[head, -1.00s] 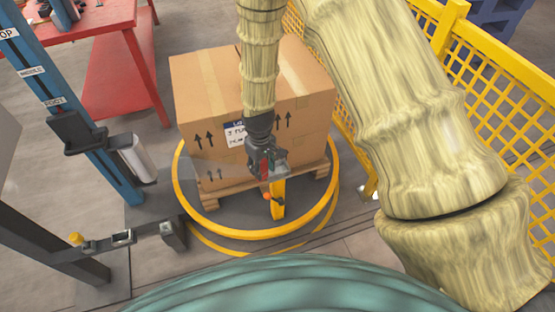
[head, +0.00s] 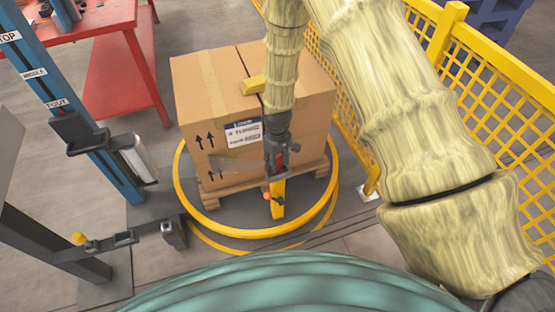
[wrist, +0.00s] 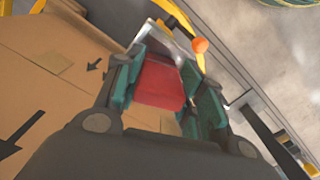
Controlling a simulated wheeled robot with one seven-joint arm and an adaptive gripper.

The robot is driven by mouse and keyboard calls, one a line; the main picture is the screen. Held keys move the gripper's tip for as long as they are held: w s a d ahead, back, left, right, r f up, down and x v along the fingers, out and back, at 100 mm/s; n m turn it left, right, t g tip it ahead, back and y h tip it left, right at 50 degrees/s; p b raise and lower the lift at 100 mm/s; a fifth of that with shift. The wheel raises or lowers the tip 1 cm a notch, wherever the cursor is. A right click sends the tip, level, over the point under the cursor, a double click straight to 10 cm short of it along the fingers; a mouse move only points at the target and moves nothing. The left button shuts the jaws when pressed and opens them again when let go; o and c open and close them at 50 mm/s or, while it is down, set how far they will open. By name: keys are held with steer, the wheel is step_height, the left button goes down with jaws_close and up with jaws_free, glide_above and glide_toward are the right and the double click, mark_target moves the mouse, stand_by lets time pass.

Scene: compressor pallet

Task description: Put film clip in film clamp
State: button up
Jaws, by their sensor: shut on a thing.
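My gripper (head: 275,170) is in front of the lower front face of the carton. In the wrist view, its green fingers (wrist: 162,72) are shut on a red block, which I take to be the film clip (wrist: 160,84). The clip also shows as a small red patch in the head view (head: 281,160). A yellow post with an orange ball (head: 267,196), probably the film clamp (head: 278,198), stands at the ring just below my gripper. In the wrist view the orange ball (wrist: 200,45) is just beyond the fingertips. I cannot tell whether the clip touches the clamp.
A carton (head: 215,100) stands on a wooden pallet (head: 215,190) inside a yellow ring (head: 215,222). A film roll (head: 137,160) hangs on a blue mast (head: 85,120) at left. Yellow mesh fencing (head: 480,75) bounds the right; a red table (head: 125,75) is behind left.

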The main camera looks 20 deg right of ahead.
steer(key=shift+f, duration=0.15)
steer(key=o, duration=1)
step_height(320, 180, up, 12)
steer(key=shift+r+b, duration=0.15)
steer(key=shift+b, duration=0.5)
steer(key=s+d+f+m, duration=0.1)
steer(key=s+f, duration=0.9)
steer(key=f, duration=0.1)
steer(key=s+d+f+m, duration=0.1)
steer(key=s+f, duration=0.2)
steer(key=s, duration=0.5)
steer(key=s+f+m, duration=0.1)
steer(key=s+f, duration=0.2)
steer(key=s, duration=0.6)
steer(key=s+d+f+m, duration=0.1)
steer(key=s+f+m, duration=0.1)
steer(key=s, duration=0.7)
steer(key=shift+s+d+f, duration=0.25)
steer(key=shift+d+f, duration=0.05)
steer(key=shift+f, duration=0.4)
